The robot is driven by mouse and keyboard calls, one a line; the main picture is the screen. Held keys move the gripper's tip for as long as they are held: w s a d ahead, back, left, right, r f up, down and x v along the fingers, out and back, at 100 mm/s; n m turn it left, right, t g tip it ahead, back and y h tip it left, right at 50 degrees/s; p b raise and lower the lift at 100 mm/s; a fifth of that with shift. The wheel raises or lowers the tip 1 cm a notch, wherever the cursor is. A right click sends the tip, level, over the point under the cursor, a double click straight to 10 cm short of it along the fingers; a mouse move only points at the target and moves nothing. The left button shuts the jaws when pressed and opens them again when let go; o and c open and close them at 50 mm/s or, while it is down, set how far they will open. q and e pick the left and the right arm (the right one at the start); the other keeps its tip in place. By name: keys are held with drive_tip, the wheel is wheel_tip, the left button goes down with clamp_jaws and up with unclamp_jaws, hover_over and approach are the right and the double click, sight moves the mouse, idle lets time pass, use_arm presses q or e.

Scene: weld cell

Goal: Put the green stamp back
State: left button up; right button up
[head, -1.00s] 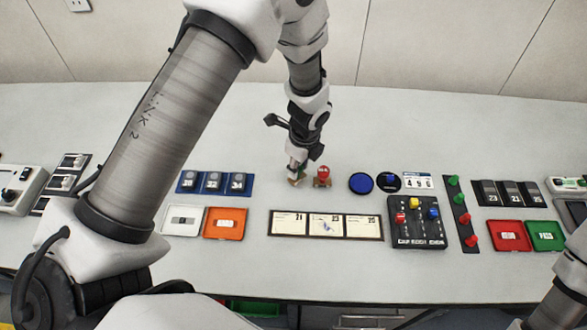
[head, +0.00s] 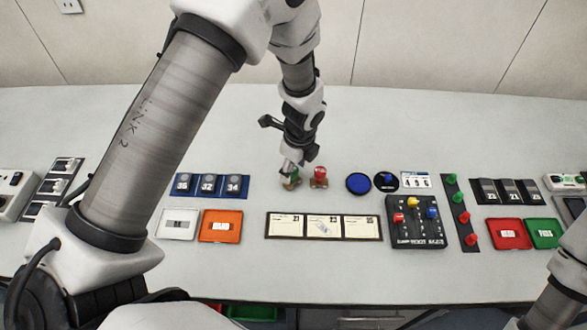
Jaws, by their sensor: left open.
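The green stamp (head: 291,182) stands on the table just left of the red stamp (head: 319,177), behind the card strip. Both appear upright. The red stamp is close to the right of the fingers. My right gripper is not in view; only part of my right arm shows at the lower right edge.
A strip with three cards (head: 323,227) lies in front of the stamps. A blue round pad (head: 358,183) is to the right, beside a black control box (head: 415,222). A blue rack (head: 211,186) and an orange tray (head: 220,226) are to the left. The table behind is clear.

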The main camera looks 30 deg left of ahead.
use_arm(q)
wheel_tip(320, 180, up, 11)
drive_tip(key=d, duration=0.1)
drive_tip(key=shift+s+d+b, duration=0.15)
drive_tip(key=shift+d+b, duration=0.05)
drive_tip(key=shift+b, duration=0.15)
drive_tip(key=shift+r, duration=0.1)
